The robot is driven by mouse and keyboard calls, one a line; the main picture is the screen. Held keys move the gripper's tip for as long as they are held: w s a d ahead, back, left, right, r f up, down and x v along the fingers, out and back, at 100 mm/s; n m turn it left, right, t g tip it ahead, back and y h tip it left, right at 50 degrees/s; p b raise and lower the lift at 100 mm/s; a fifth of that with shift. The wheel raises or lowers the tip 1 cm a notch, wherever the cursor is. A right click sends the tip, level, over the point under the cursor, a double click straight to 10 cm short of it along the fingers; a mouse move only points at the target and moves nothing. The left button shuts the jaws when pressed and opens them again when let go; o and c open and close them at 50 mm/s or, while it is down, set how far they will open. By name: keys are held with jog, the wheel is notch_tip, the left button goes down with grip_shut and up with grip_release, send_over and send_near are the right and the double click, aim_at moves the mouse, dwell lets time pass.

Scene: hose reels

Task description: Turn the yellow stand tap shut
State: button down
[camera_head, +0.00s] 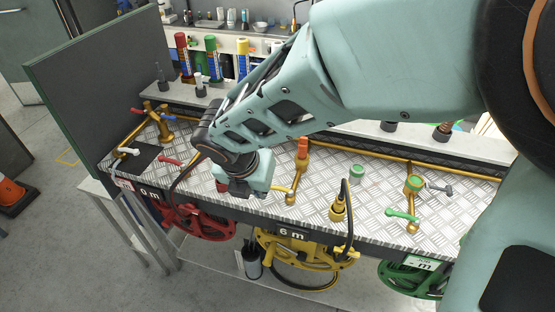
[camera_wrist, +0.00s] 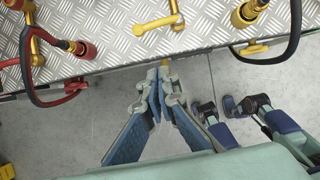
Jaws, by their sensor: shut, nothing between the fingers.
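The yellow stand tap is the brass stand pipe with an orange top (camera_head: 302,150) in the middle of the bench. Its yellow lever (camera_head: 279,189) points left at the foot of the pipe, close to the bench's front edge. In the wrist view the yellow lever (camera_wrist: 154,24) lies across the metal plate, pointing left from the brass pipe (camera_wrist: 177,8). My gripper (camera_head: 240,193) is to the left of the lever, over the front edge of the bench, and apart from it. In the wrist view my gripper (camera_wrist: 165,70) is shut and empty, its fingertips below the lever.
A yellow reel (camera_head: 300,250) hangs below, between a red reel (camera_head: 205,222) and a green reel (camera_head: 400,278). A brass hose nozzle (camera_head: 338,208) with a black hose stands right of the tap. A green lever (camera_head: 400,214) is further right. A dark upright panel (camera_head: 90,85) bounds the left.

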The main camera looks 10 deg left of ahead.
aim_at(277, 189)
jog(key=shift+s+d+f+n+t, duration=0.1)
jog(key=shift+s+f+n+t, duration=0.25)
jog(key=shift+s, duration=0.35)
jog(key=shift+f+y, duration=0.1)
jog(key=shift+y, duration=0.2)
jog(key=w+f+b, duration=0.3)
jog(key=f, duration=0.1)
jog(key=w+f+b, duration=0.3)
jog(key=w+f, duration=0.1)
jog(key=shift+w, duration=0.7)
jog(key=shift+w, duration=0.1)
